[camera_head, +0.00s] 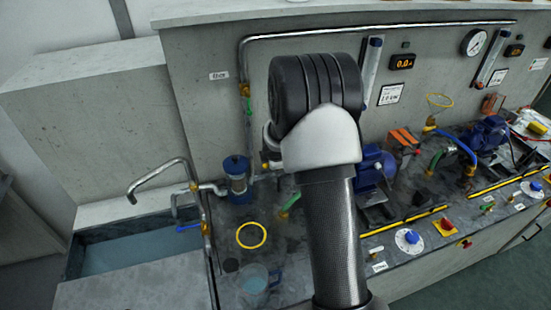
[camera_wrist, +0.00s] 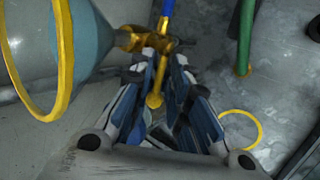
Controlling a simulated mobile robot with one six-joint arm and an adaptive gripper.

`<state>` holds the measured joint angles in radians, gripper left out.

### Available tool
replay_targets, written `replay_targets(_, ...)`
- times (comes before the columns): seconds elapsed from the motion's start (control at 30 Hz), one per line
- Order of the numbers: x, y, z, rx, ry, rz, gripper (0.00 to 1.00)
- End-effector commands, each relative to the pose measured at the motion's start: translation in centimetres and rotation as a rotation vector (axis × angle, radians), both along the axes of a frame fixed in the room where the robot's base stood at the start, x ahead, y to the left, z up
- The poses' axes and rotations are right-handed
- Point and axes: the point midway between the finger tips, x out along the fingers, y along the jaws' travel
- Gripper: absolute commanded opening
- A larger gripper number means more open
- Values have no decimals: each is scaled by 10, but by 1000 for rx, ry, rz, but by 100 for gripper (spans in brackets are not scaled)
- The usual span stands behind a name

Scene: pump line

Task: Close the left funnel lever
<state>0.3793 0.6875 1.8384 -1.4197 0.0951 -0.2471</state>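In the wrist view, a blue-grey funnel (camera_wrist: 90,32) with a yellow rim (camera_wrist: 64,55) fills the upper left. Brass valve fittings (camera_wrist: 135,40) run from it towards the middle, and a blue lever (camera_wrist: 168,8) points up from them. My gripper (camera_wrist: 164,64) is open, its fingertips close to the brass fittings just below the lever. A brass rod with a rounded end (camera_wrist: 155,99) shows between the fingers. Contact cannot be told. In the head view my arm covers my gripper and this funnel. Another yellow rim (camera_head: 440,99) shows on the right over a brass fitting.
A sink (camera_head: 135,255) with a bent tap lies left. A blue-lidded canister (camera_head: 237,180), a yellow ring (camera_head: 251,235) and a clear jug (camera_head: 256,284) are on the bench. A green handle or hose (camera_wrist: 245,38) stands right of my gripper. Blue pumps (camera_head: 488,133) stand right.

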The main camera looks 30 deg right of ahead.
Motion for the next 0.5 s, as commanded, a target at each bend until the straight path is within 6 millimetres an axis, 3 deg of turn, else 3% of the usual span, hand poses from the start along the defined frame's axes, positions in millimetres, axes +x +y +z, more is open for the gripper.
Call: replay_targets(0.5,-40,24,68,-1,-3,0,17)
